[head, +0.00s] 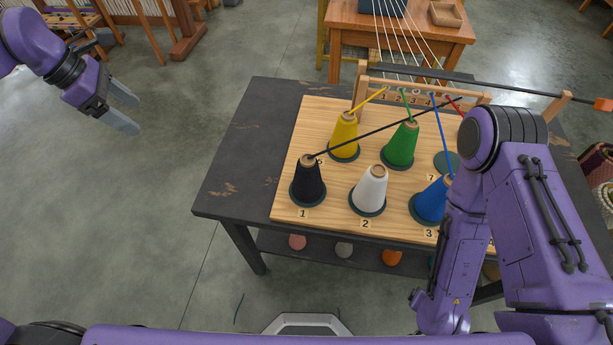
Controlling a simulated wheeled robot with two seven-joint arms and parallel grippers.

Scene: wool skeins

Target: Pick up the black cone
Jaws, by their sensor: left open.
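The black cone (308,187) stands upright on a dark round base at the spot marked 1, at the left front of the wooden board (285,210). A black strand runs from its top up and right towards the wooden rail. My left gripper (137,116) is open and empty over the floor, well left of the table and apart from the cone. My right arm covers the right part of the board; its gripper is not visible.
A white cone (370,190) stands right of the black one, then a blue cone (429,203). Yellow (344,133) and green (401,146) cones stand behind. Strands run to the wooden rail (440,88). The dark table's (240,150) left side is clear.

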